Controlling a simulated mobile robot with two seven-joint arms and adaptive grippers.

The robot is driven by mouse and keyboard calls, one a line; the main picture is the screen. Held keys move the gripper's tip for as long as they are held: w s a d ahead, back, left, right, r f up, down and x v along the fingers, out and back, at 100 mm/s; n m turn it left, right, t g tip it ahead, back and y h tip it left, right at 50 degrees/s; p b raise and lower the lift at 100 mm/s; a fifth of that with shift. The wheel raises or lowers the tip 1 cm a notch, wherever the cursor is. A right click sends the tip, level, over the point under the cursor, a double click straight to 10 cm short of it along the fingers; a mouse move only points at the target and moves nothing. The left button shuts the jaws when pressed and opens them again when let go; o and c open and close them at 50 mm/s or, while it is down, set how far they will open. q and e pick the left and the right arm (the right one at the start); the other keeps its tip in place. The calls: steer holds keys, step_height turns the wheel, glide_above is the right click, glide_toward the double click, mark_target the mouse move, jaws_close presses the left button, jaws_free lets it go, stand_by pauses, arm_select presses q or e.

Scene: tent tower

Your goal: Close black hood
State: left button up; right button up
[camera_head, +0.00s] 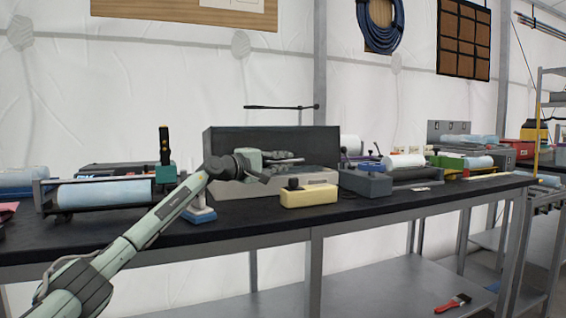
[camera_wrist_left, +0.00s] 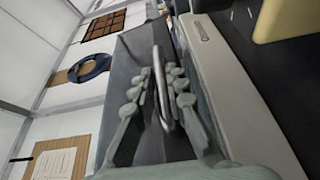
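The black hood (camera_head: 305,139) stands raised as an upright dark panel behind a light grey base (camera_head: 245,187) on the black-topped bench. My left gripper (camera_head: 296,157) is in front of the hood, above the base. In the left wrist view, the gripper's green fingers (camera_wrist_left: 156,78) lie on either side of a metal bar handle (camera_wrist_left: 160,92), with visible gaps, so it looks open. The dark hood panel (camera_wrist_left: 138,48) shows behind the handle. I cannot tell whether either finger touches the handle. My right gripper is in neither view.
A yellow block (camera_head: 309,197) sits on the bench right in front of the base. A grey box (camera_head: 366,183) stands to its right. A blue-white roll on a stand (camera_head: 104,193) is at left. The bench's front edge (camera_head: 270,234) is fairly clear.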

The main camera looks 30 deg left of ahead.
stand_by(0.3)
arm_select(q)
steer(key=v, duration=1.2)
